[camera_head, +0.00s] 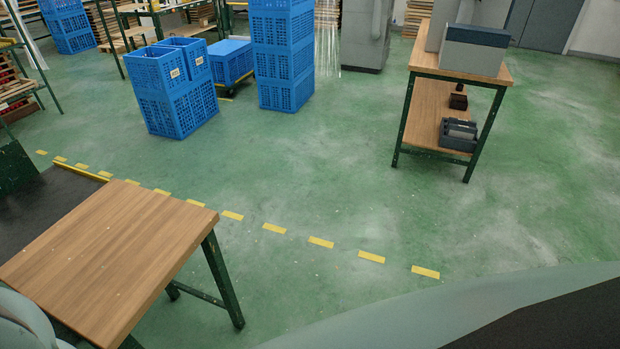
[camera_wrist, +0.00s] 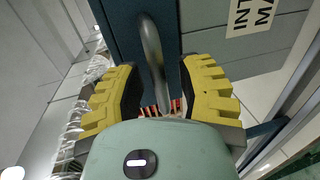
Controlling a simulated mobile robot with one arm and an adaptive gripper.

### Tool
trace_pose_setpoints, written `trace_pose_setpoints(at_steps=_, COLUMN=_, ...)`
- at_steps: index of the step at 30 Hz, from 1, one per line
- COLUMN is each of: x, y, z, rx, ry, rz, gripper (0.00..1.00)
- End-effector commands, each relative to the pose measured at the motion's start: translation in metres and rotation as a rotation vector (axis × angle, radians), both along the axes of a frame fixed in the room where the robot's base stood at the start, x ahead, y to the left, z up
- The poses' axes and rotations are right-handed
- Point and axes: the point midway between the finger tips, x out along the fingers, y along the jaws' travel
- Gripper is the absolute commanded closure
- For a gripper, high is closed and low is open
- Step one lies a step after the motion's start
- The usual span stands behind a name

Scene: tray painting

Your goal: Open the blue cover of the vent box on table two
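In the wrist view my gripper (camera_wrist: 160,98) is open, its two yellow ridged fingers well apart. A curved grey handle (camera_wrist: 152,60) runs down between the fingers, with visible space on both sides. Behind it is a dark blue panel (camera_wrist: 125,28), likely the blue cover, beside a grey surface with a white label (camera_wrist: 250,15) whose print appears upside down. Whether the handle touches the gripper's palm is hidden. In the head view a grey box with a dark blue top (camera_head: 474,50) stands on the wooden table at the right (camera_head: 436,105). My gripper does not show there.
An empty wooden table (camera_head: 110,250) with green legs stands at the lower left. Stacked blue crates (camera_head: 283,50) and more crates (camera_head: 172,100) stand at the back. Dark bins (camera_head: 458,136) sit on the right table's lower shelf. The green floor between is clear.

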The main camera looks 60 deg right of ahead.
Motion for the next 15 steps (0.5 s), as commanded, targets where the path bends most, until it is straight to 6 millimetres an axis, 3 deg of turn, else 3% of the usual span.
trace_pose_setpoints(at_steps=1, x=0.0006, y=-0.0006, z=0.0, rx=0.0, ry=0.0, rz=-0.002, gripper=0.7)
trace_pose_setpoints(at_steps=10, x=0.0001, y=-0.0002, z=0.0001, rx=0.0, ry=0.0, rz=-0.001, gripper=1.0)
trace_pose_setpoints(at_steps=15, x=-0.0001, y=0.0, z=0.0, rx=-0.001, ry=0.0, rz=0.0, gripper=1.0)
